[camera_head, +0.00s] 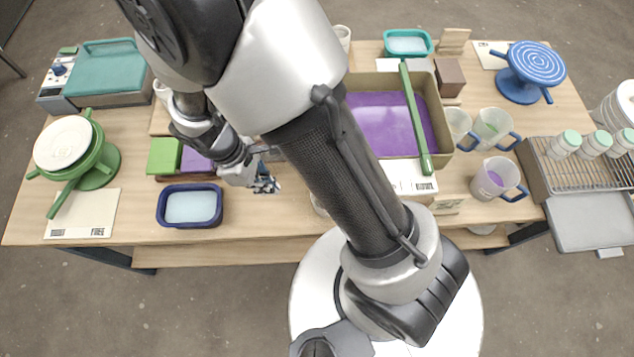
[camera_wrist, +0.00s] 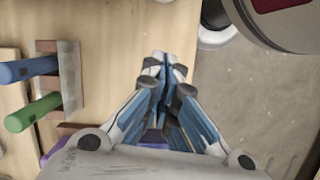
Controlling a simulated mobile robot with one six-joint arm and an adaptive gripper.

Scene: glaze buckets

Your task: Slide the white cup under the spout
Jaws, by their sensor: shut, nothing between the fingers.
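My gripper (camera_head: 265,184) is over the front part of the table, just right of a dark blue tub, with its fingers together and empty. It also shows in the wrist view (camera_wrist: 163,68) with the blue fingertips touching. A pale, cup-like thing (camera_head: 319,205) stands right of my gripper near the front edge, mostly hidden by my arm; I cannot tell if it is the white cup. Another white cup (camera_head: 342,36) stands at the back edge, partly hidden by my arm. I cannot make out a spout.
A dark blue tub (camera_head: 190,208) sits left of my gripper. A cardboard box (camera_head: 444,105) with a purple inside and a green bar stands behind my arm. Several clear jugs (camera_head: 497,180) stand at right. A green banding wheel (camera_head: 97,175) stands at left.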

